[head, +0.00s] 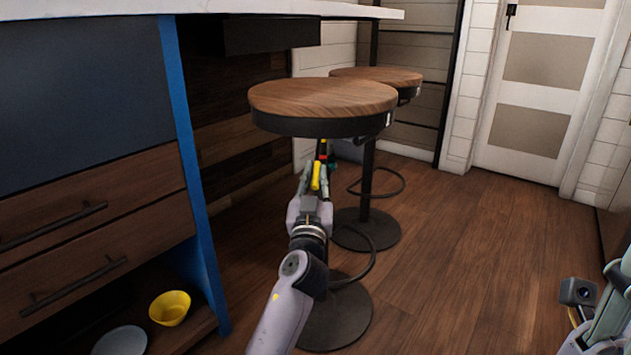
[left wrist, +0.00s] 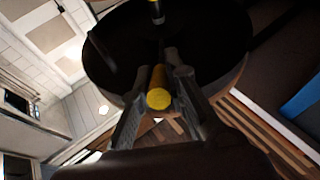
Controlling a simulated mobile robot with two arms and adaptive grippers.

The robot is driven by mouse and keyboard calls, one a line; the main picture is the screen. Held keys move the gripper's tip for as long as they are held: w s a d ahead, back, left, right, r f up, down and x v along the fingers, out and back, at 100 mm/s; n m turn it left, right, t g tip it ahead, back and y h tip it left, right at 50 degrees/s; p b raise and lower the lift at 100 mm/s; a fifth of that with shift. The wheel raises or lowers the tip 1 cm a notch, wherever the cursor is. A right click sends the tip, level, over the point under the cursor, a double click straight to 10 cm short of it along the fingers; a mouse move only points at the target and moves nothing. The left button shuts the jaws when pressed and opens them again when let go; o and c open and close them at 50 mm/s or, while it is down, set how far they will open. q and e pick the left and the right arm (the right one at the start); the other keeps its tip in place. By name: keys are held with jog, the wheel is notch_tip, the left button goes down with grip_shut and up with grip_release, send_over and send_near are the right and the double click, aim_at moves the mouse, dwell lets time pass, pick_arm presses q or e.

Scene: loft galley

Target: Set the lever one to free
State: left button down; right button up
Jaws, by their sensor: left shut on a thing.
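The near bar stool (head: 325,98) has a round wooden seat with a dark rim. A yellow lever grip (head: 316,177) shows under the seat. In the left wrist view the yellow round end of the lever (left wrist: 158,99) sits between the fingers, below the dark underside of the seat (left wrist: 205,45). My left gripper (head: 319,172) reaches up under the seat and is shut on the lever. The lever's inner end is hard to make out in the dark. My right gripper (head: 612,305) shows only in part at the lower right edge; its fingertips are cut off.
A second stool (head: 378,77) stands just behind. The counter (head: 200,8) overhangs at top left, with a blue panel (head: 190,160) and drawers (head: 90,205). The wooden floor at right is clear.

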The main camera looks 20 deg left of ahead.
pick_arm(q)
jog(key=c, duration=1.6)
grip_release()
jog(key=shift+o, duration=0.2)
jog(key=shift+f, duration=0.1)
jog(key=v, duration=0.7)
jog(key=shift+s+d, duration=0.1)
jog(key=shift+s, duration=0.15)
